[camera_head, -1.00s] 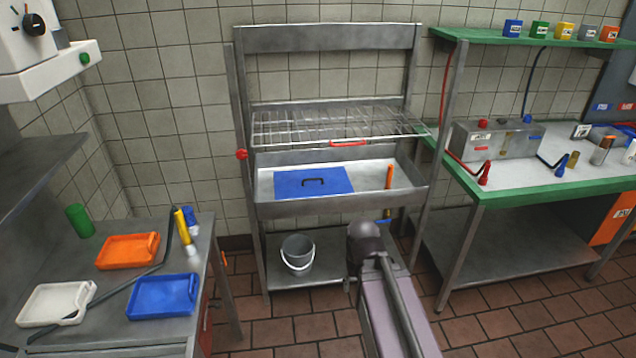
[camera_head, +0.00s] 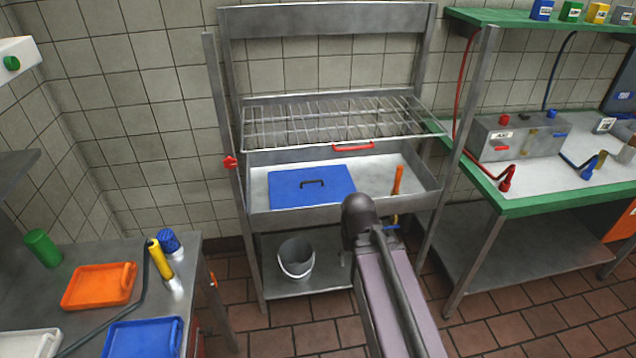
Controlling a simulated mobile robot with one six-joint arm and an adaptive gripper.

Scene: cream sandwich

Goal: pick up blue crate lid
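The blue crate lid (camera_head: 311,193) is a flat blue panel with a dark handle. It lies in the left part of the metal tray shelf (camera_head: 345,213) of the rack, below the wire shelf. My arm shows at the bottom right of centre, with a dark rounded joint in front of the tray's lower right part. My gripper cannot be made out in this view. The lid is in plain sight and nothing touches it from above.
The wire shelf (camera_head: 330,122) with a red handle (camera_head: 353,147) hangs above the tray. An orange-handled tool (camera_head: 397,180) stands at the tray's right. A grey bucket (camera_head: 296,258) sits below. A table with an orange tray (camera_head: 98,286) is left, a green-edged bench (camera_head: 560,199) right.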

